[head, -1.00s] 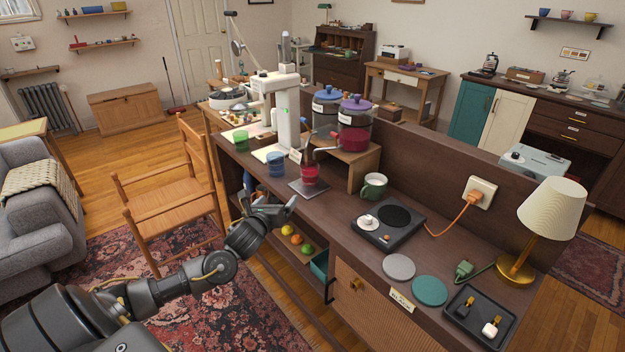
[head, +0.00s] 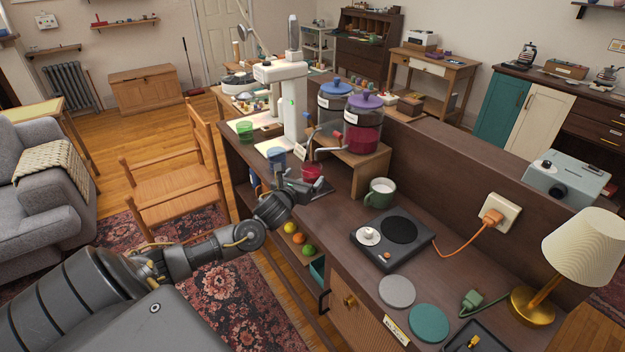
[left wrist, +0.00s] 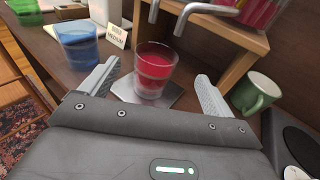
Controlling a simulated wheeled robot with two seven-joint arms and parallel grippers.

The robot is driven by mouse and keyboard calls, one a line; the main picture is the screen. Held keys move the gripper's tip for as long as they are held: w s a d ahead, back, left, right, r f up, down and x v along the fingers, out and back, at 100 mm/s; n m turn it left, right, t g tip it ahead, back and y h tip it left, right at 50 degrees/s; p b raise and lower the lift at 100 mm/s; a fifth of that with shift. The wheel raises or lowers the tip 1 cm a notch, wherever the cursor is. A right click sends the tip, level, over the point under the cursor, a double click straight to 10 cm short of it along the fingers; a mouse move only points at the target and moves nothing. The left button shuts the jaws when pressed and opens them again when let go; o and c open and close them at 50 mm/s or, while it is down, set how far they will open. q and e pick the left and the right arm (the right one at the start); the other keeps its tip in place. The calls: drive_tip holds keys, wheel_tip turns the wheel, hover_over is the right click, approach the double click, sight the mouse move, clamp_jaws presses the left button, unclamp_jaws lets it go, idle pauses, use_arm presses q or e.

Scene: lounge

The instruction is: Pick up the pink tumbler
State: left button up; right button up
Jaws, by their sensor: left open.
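The pink tumbler (left wrist: 154,70) is a clear cup with red-pink content. It stands upright on a small grey square plate (left wrist: 128,90) on the wooden counter. In the head view the tumbler (head: 312,173) shows just beyond my left gripper (head: 301,192), which partly hides it. In the left wrist view my left gripper (left wrist: 150,95) is open, one finger to each side of the tumbler, which stands ahead between the fingertips. I see no contact. My right gripper is not in view.
A blue tumbler (left wrist: 78,45) stands to the left, near a small label card (left wrist: 116,35). A green mug (left wrist: 257,92) stands to the right. A hotplate (head: 392,238) lies further right.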

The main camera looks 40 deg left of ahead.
sight(307, 174)
use_arm(q)
drive_tip(key=x, duration=0.2)
drive_tip(key=shift+w+a+f, duration=0.1)
drive_tip(key=shift+w, duration=0.2)
drive_tip(key=shift+w+f, duration=0.1)
drive_tip(key=shift+w, duration=0.15)
drive_tip(key=shift+a, duration=0.1)
drive_tip(key=p+x, duration=0.1)
drive_tip(key=x, duration=0.4)
drive_tip(key=shift+a+p, duration=0.25)
drive_tip(key=shift+p, duration=0.1)
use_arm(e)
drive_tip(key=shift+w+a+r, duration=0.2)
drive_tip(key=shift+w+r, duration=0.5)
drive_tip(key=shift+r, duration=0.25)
use_arm(q)
drive_tip(key=c, duration=1.7)
drive_tip(key=shift+c, duration=0.2)
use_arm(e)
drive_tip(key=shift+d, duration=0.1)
